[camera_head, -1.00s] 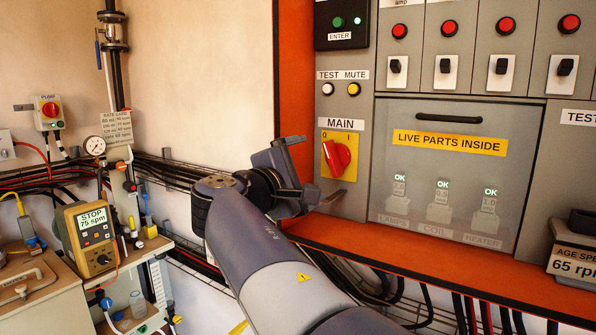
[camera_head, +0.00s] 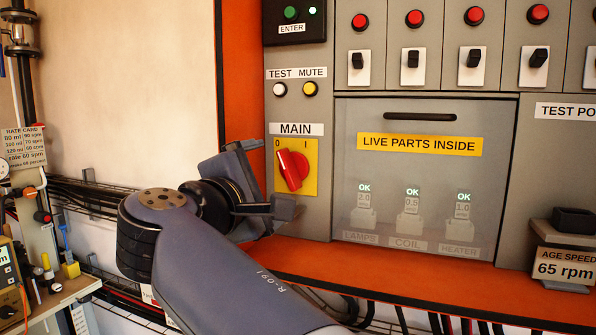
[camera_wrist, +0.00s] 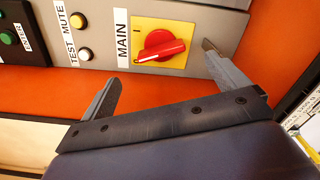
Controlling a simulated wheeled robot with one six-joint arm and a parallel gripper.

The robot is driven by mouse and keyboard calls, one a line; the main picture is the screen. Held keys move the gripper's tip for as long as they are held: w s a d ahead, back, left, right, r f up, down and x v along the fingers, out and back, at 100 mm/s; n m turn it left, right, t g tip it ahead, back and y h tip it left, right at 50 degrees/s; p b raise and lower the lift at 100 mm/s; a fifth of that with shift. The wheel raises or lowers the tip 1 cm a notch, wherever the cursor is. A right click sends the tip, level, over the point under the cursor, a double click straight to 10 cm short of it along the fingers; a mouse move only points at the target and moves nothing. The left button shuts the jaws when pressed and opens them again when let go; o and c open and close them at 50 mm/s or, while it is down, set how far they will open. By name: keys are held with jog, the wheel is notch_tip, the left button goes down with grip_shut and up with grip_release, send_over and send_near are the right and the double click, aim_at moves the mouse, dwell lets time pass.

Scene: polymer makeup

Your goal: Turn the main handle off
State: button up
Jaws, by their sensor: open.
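The red MAIN handle (camera_head: 293,171) is a rotary knob on a yellow plate (camera_head: 311,182) marked 0 at upper left and I at upper right. It is tilted, its upper end leaning left toward the 0. My gripper (camera_head: 266,180) is open and empty in front of the panel, at the plate's left and lower side, apart from the handle as far as I can tell. In the wrist view the handle (camera_wrist: 162,46) lies beyond and between the two spread fingers of my gripper (camera_wrist: 162,66).
TEST and MUTE buttons (camera_head: 311,89) are above the MAIN label. A clear-windowed cover (camera_head: 405,180) marked LIVE PARTS INSIDE is to the right, with black switches above it. An orange ledge (camera_head: 400,285) runs below the panel. A pale wall (camera_head: 130,90) is at left.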

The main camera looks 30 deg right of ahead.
aim_at(288, 171)
jog(key=x, duration=1)
jog(key=shift+p, duration=0.35)
jog(key=shift+c, duration=0.3)
jog(key=c, duration=0.9)
